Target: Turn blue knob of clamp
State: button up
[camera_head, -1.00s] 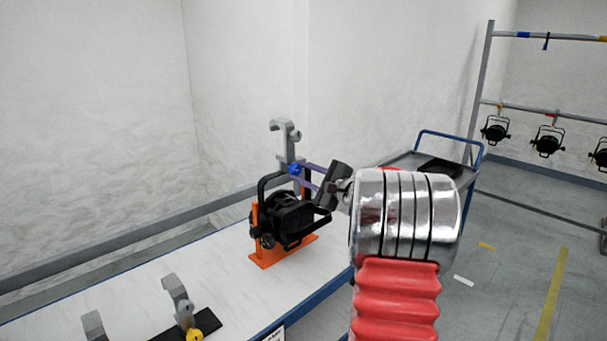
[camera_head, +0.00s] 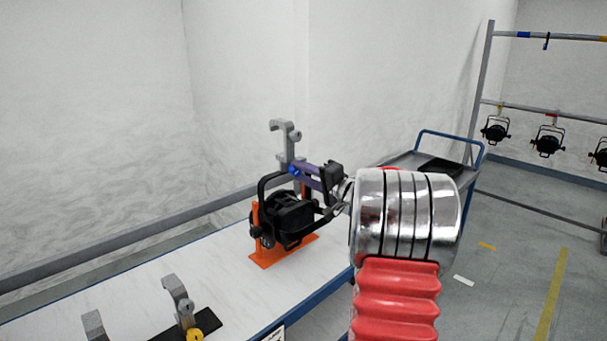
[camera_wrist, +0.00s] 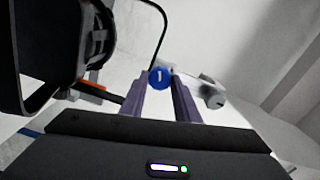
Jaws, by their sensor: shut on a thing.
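A grey hook clamp (camera_head: 288,148) stands upright above a black par can (camera_head: 285,212) in an orange stand (camera_head: 268,258) on the white bench. The clamp's blue knob (camera_head: 293,170) faces my gripper (camera_head: 299,175), whose purple fingers reach it from the right. In the wrist view the blue knob (camera_wrist: 161,77), with a white mark on its face, sits between the tips of my two fingers (camera_wrist: 160,84). My gripper is shut on the knob. In the head view the fingers partly cover the knob and clamp.
The can's black housing and yoke (camera_wrist: 62,45) lie close by my gripper at the left of the wrist view. More clamps, one with a yellow knob (camera_head: 194,335), stand at the bench's near end. A blue-railed cart (camera_head: 450,137) stands behind my arm.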

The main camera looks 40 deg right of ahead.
jog(key=shift+f+n, duration=0.1)
jog(key=shift+n, duration=0.3)
jog(key=o, duration=1.1)
jog(key=shift+c, duration=0.2)
jog(key=shift+s, duration=0.1)
jog(key=s, duration=1.3)
jog(key=shift+s+d, duration=0.15)
jog(key=shift+s, duration=0.15)
